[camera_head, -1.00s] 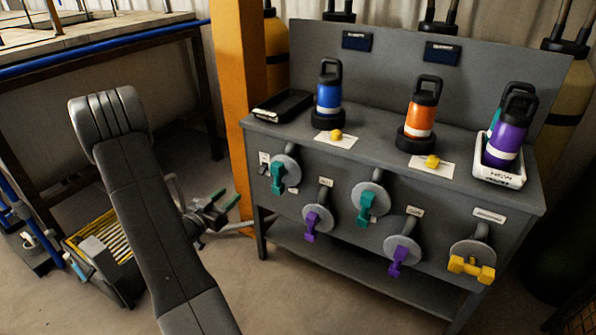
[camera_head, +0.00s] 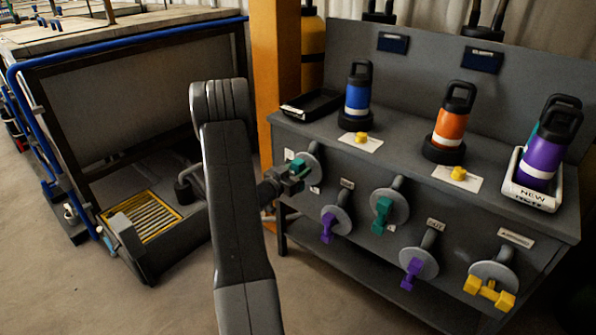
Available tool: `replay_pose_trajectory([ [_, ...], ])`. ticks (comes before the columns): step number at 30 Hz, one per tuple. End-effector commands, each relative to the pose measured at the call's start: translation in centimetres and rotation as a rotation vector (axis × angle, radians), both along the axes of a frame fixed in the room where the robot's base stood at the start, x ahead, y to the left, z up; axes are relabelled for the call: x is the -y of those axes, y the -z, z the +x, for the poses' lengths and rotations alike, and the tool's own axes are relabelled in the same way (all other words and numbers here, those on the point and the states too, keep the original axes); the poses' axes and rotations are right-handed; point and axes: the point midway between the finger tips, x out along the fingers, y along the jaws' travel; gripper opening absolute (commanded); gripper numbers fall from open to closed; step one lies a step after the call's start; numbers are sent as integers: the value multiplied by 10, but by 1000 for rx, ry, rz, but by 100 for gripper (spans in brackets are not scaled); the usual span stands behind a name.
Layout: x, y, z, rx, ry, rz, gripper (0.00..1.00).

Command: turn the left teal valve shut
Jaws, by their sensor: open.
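The left teal valve has a round grey disc (camera_head: 312,158) on the front of the grey cabinet, at its upper left. Its teal handle (camera_head: 299,164) is partly hidden by my gripper (camera_head: 297,176).
Purple valves (camera_head: 327,228) (camera_head: 412,272) hang lower on the cabinet front, and a yellow valve (camera_head: 489,291) lies crosswise at the right. Blue (camera_head: 357,98) and orange (camera_head: 450,125) bottles stand on top. An orange post (camera_head: 275,75) rises behind my arm. Floor in front is clear.

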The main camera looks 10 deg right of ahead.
Motion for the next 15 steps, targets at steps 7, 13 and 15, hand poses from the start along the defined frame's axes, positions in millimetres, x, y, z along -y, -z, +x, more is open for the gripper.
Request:
replay_pose_trajectory([
  [7,1,0,0,0,0,0,42],
  [13,1,0,0,1,0,1,9],
  [15,1,0,0,1,0,1,9],
])
